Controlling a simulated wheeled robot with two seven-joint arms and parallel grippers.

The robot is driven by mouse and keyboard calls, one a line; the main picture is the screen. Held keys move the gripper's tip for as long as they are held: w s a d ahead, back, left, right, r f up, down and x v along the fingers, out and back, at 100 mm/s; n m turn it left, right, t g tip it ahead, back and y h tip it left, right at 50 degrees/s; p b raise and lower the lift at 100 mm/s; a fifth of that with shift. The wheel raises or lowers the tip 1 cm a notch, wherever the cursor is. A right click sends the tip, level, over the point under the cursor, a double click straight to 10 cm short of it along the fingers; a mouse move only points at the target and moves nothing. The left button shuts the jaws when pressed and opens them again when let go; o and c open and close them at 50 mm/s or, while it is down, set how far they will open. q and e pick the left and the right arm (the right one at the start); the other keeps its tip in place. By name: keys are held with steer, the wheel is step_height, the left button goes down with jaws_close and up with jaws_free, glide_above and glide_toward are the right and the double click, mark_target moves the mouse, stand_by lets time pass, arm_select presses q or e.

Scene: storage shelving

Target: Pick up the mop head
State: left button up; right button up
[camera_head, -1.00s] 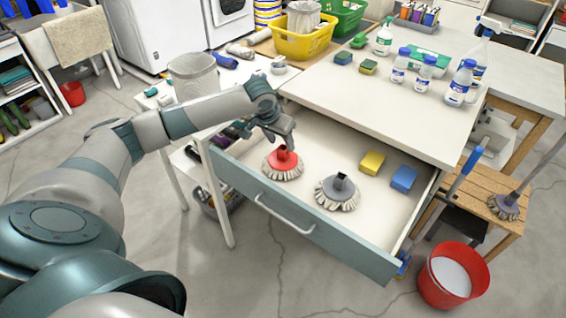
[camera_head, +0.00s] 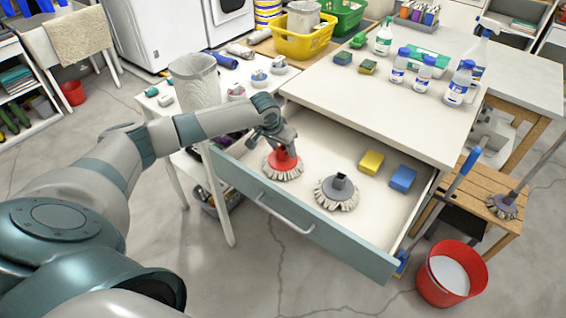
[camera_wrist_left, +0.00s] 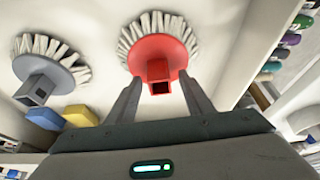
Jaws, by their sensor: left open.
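A red mop head (camera_head: 284,164) with white strands lies in the open drawer (camera_head: 335,225), near its left end. It also shows in the left wrist view (camera_wrist_left: 157,52), with its square socket facing the camera. A grey mop head (camera_head: 338,190) lies to its right in the drawer; the left wrist view shows it too (camera_wrist_left: 52,70). My left gripper (camera_head: 284,150) is open at the red mop head, its two fingers (camera_wrist_left: 160,88) on either side of the red socket. I cannot tell whether the fingers touch it. My right gripper is not in view.
A yellow sponge (camera_head: 372,162) and a blue sponge (camera_head: 403,179) lie in the drawer's right part. The tabletop (camera_head: 360,105) above holds several bottles. A red bucket (camera_head: 452,273) stands on the floor at the right.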

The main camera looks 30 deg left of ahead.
arm_select(q)
jaws_close()
steer(key=shift+r, duration=0.1)
